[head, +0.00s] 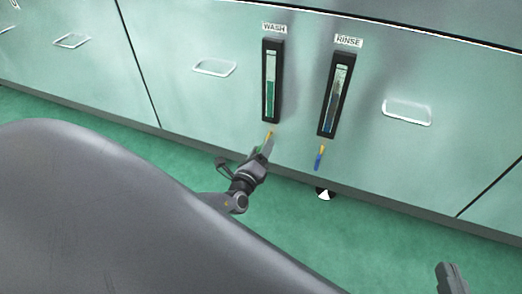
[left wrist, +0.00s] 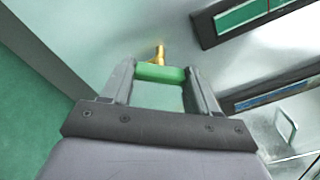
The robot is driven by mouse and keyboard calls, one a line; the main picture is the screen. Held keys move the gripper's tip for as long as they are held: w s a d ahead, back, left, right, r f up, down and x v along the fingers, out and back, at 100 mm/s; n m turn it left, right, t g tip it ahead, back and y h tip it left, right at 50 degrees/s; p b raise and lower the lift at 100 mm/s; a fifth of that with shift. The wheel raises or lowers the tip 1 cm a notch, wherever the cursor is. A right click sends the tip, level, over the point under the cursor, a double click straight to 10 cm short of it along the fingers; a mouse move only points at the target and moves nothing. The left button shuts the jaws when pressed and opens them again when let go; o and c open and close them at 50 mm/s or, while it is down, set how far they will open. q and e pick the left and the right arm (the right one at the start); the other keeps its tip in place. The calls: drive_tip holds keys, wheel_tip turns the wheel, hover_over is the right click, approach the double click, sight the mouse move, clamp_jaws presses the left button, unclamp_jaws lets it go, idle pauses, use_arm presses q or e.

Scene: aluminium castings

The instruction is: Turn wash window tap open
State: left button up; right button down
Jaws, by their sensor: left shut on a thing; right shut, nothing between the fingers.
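The wash window (head: 265,85) is a tall black-framed gauge under a WASH label, with green showing inside. Just below it is the wash tap, with a yellow brass stem (head: 270,134) and a green handle. My left gripper (head: 264,148) is at this tap, hiding most of the handle in the head view. In the left wrist view the fingers are shut on the green handle (left wrist: 160,73), which lies crosswise between them, with the brass part just beyond. My right gripper (head: 447,270) is at the lower right, shut and empty, away from the cabinet.
The rinse window (head: 325,128) stands to the right, with a blue-handled rinse tap (head: 318,160) below it, close to my left gripper. Drawer-like handles (head: 407,112) sit on the cabinet front. A small dark-and-white object (head: 324,194) is at the cabinet's foot.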

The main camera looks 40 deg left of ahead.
use_arm(q)
drive_tip(key=shift+s+n, duration=0.1)
drive_tip(key=shift+n, duration=3.7)
drive_tip(key=o, duration=1.1)
drive_tip(key=shift+c, duration=0.2)
drive_tip(key=p+v, duration=0.2)
drive_tip(key=v, duration=0.5)
use_arm(e)
drive_tip(key=shift+w+a+m+g, duration=0.3)
drive_tip(key=shift+a+m+g, duration=0.1)
drive_tip(key=shift+a+g, duration=0.15)
